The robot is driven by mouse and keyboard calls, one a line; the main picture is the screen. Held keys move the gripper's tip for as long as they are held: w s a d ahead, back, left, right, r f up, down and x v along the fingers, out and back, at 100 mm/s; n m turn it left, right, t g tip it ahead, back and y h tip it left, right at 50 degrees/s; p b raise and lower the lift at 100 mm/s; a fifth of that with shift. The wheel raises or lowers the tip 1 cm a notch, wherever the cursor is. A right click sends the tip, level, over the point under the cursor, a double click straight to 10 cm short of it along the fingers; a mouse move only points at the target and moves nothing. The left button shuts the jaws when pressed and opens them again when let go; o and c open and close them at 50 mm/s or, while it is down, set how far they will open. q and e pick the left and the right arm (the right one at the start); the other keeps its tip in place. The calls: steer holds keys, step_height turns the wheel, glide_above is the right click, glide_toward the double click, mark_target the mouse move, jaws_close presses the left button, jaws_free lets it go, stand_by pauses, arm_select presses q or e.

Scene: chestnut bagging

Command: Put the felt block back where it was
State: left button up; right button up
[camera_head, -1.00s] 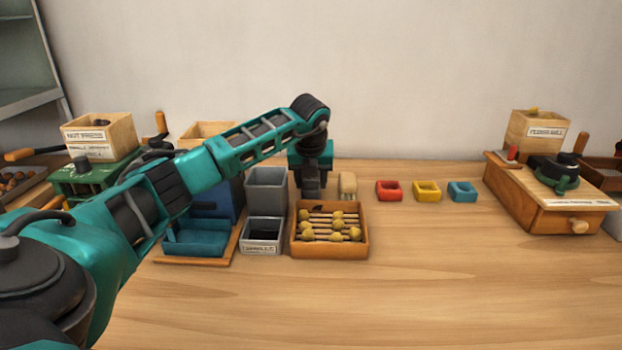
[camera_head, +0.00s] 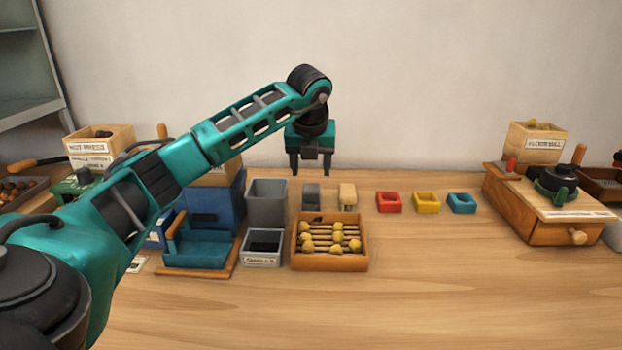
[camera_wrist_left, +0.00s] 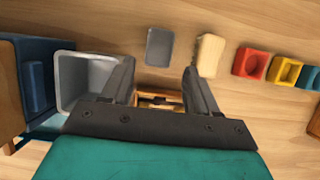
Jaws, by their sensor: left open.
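A grey felt block (camera_head: 311,197) stands on the table between the grey bin and a pale cream block (camera_head: 347,195). It also shows in the left wrist view (camera_wrist_left: 159,46), clear of both fingers. My left gripper (camera_head: 310,170) is open and empty, raised above and apart from the grey block. In the left wrist view its two fingers (camera_wrist_left: 160,72) are spread wide with nothing between them. My right gripper is not in view.
A grey bin (camera_head: 267,202) stands left of the block, and a wooden tray (camera_head: 330,263) with several yellowish balls lies in front. Red (camera_head: 389,202), yellow (camera_head: 426,202) and teal (camera_head: 462,203) cups stand to the right. The front table is clear.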

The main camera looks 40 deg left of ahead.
arm_select(q)
steer(key=v, duration=0.3)
steer(key=shift+r, duration=0.15)
stand_by(0.4)
